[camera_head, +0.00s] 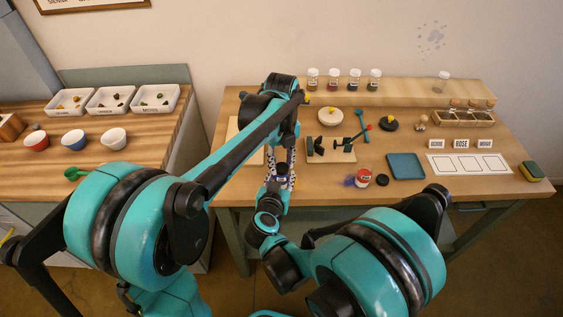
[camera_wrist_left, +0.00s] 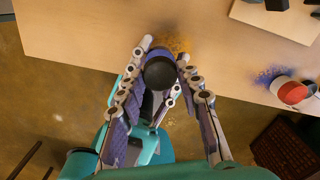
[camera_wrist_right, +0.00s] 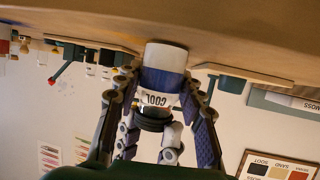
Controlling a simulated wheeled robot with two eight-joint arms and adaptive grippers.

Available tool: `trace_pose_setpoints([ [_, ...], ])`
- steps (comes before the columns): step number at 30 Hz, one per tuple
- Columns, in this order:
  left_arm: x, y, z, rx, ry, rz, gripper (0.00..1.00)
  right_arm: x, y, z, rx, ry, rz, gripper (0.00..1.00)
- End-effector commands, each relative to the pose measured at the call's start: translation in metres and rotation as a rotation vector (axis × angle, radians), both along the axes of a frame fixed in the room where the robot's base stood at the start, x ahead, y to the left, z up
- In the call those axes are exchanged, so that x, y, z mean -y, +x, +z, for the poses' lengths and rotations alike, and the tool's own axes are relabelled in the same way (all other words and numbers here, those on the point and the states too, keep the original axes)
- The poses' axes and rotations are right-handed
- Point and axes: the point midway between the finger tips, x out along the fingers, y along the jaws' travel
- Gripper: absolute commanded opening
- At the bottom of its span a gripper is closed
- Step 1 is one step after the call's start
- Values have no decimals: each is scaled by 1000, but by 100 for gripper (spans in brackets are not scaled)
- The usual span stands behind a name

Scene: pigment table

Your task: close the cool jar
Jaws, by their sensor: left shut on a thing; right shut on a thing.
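The cool jar (camera_wrist_right: 165,56) has a pale body and a label reading COOL, upside down in the right wrist view. My right gripper (camera_wrist_right: 160,80) is shut on the jar's sides. A round black lid (camera_wrist_left: 160,72) sits between the fingers of my left gripper (camera_wrist_left: 165,54), which is shut on it. The lid also shows at the jar's mouth end in the right wrist view (camera_wrist_right: 152,120). I cannot tell whether it is seated or just above the mouth. In the head view, my arms mostly hide the jar and both grippers near the table's front edge.
A red jar (camera_head: 363,178) stands by a loose black lid (camera_head: 381,180) and spilled blue powder (camera_head: 350,182). Orange powder (camera_wrist_left: 178,45) lies near the table edge. A blue tray (camera_head: 406,166) and a white card (camera_head: 470,164) lie further right. A board with dark tools (camera_head: 330,150) is behind.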

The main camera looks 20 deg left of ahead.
Motion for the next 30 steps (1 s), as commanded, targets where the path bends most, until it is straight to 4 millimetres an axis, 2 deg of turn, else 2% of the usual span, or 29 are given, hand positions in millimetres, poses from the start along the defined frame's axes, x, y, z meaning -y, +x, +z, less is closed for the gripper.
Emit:
trace_pose_setpoints([
  [3, 0, 0, 0, 0, 0, -223, 25, 0, 0, 0, -1, 1, 0, 0],
  [6, 0, 0, 0, 0, 0, -345, 25, 0, 0, 0, -1, 1, 0, 0],
  [10, 0, 0, 0, 0, 0, -408, 25, 0, 0, 0, -1, 0, -1, 0],
  [17, 0, 0, 0, 0, 0, -410, 25, 0, 0, 0, -2, 0, -1, 0],
  [18, 0, 0, 0, 0, 0, -410, 37, 0, 0, 0, -2, 0, -1, 0],
  [20, 0, 0, 0, 0, 0, -409, 53, 0, 0, 0, -2, 0, -1, 0],
  [21, 0, 0, 0, 0, 0, -409, 55, 0, 0, 0, -1, 0, -1, 0],
  [30, 0, 0, 2, 0, 0, -408, 55, 0, 0, 0, -1, 0, -1, 0],
])
